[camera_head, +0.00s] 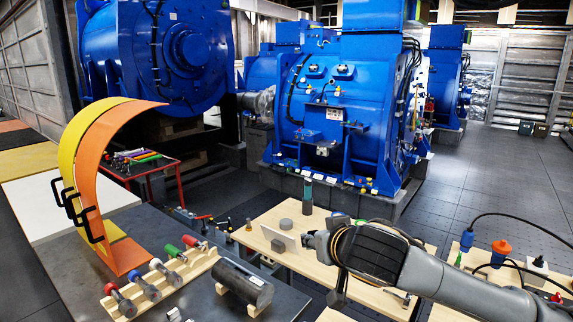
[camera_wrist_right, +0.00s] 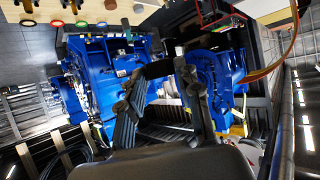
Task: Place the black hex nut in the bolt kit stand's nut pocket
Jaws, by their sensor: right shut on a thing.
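My right gripper (camera_head: 308,241) reaches in from the right over the light wooden table in the head view. In the right wrist view its dark fingers (camera_wrist_right: 160,72) close around a small dark piece (camera_wrist_right: 158,68), which looks like the black hex nut; its hex shape is not clear. In the head view the fingers hide it. A pale upright plate (camera_head: 282,240) stands just left of the gripper; I cannot tell whether it belongs to the bolt kit stand. No nut pocket can be made out. My left gripper is not in view.
The wooden table (camera_head: 262,216) carries a grey disc (camera_head: 286,224) and a teal-and-dark cylinder (camera_head: 307,195). At left, a wooden rack (camera_head: 197,268) holds several colored-ended rollers beside a dark cylinder (camera_head: 243,284) and orange-yellow arches (camera_head: 90,150). Blue motors (camera_head: 345,100) stand behind.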

